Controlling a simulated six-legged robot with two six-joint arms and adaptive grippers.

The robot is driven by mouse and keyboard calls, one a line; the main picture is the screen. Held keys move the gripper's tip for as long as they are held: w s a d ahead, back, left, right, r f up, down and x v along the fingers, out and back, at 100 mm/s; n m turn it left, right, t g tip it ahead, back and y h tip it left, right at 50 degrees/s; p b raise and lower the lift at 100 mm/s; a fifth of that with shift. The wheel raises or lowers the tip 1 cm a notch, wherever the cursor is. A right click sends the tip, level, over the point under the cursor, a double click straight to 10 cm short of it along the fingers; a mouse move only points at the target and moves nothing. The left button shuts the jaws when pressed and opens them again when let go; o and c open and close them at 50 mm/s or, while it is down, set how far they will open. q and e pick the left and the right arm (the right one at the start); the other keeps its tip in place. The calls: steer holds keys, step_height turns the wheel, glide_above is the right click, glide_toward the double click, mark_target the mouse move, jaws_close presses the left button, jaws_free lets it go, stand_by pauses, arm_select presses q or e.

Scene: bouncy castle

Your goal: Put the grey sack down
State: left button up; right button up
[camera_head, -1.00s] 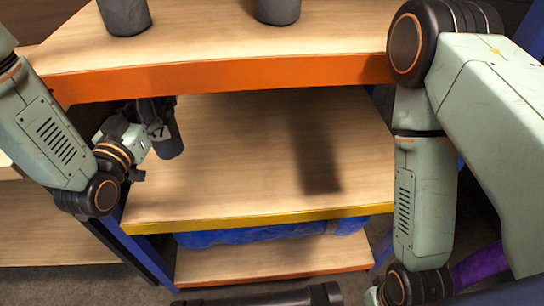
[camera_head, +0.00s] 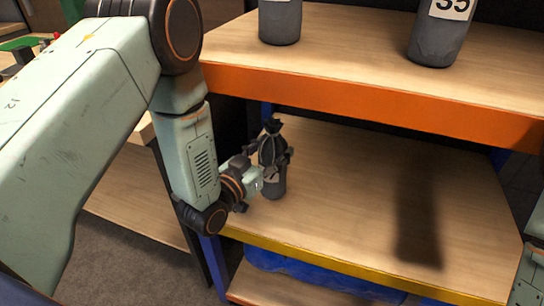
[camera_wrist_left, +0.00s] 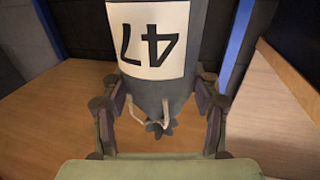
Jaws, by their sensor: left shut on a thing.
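The grey sack (camera_head: 273,186) is over the left part of the middle shelf (camera_head: 340,200), with its dark tied neck on top. It looks nearly upright. I cannot tell whether its base touches the boards. My left gripper (camera_head: 270,158) is shut on the sack just below the neck. In the left wrist view the sack (camera_wrist_left: 160,88) appears upside down, with a white label reading 47, and the fingers of my left gripper (camera_wrist_left: 163,112) lie on either side of it. My right gripper is out of view.
The upper shelf's orange edge (camera_head: 370,97) overhangs from above. Two more grey sacks stand up there, one at the left (camera_head: 280,22) and one labelled 35 (camera_head: 440,38). The middle shelf is bare to the right of the held sack. A blue item (camera_head: 310,272) lies below.

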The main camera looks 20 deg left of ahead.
arm_select(q)
steer(key=shift+w+f, duration=0.15)
steer(key=shift+f, duration=0.3)
steer(key=o, duration=1.7)
steer(key=shift+f, duration=0.15)
